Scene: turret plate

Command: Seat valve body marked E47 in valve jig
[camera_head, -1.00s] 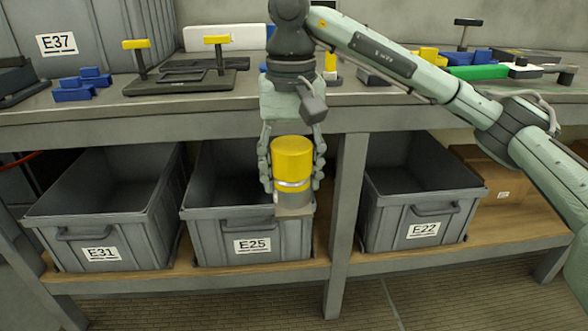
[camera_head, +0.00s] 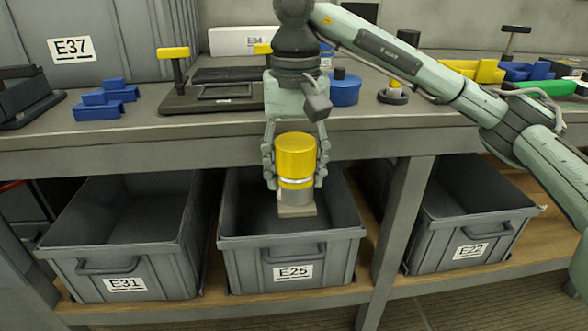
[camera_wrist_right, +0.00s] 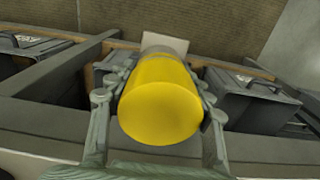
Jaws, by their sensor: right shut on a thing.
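My right gripper (camera_head: 295,165) is shut on a valve body (camera_head: 296,158) with a yellow top, a pale ring and a grey lower part ending in a square foot. It is held upright in front of the bench, above the bin marked E25. In the right wrist view the valve body's yellow end (camera_wrist_right: 160,105) fills the middle, with a finger on each side. No E47 mark can be read on it. A black fixture with a yellow-topped post (camera_head: 212,102) stands on the bench behind; I cannot tell whether it is the valve jig. My left gripper is not in view.
Grey bins marked E31 (camera_head: 110,285), E25 (camera_head: 255,250) and E22 (camera_head: 470,230) stand on the lower shelf. On the bench top (camera_head: 60,140) are blue blocks (camera_head: 105,98), a blue round part (camera_head: 344,90) and a large bin marked E37 (camera_head: 120,45). The bench's front edge is close behind the valve body.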

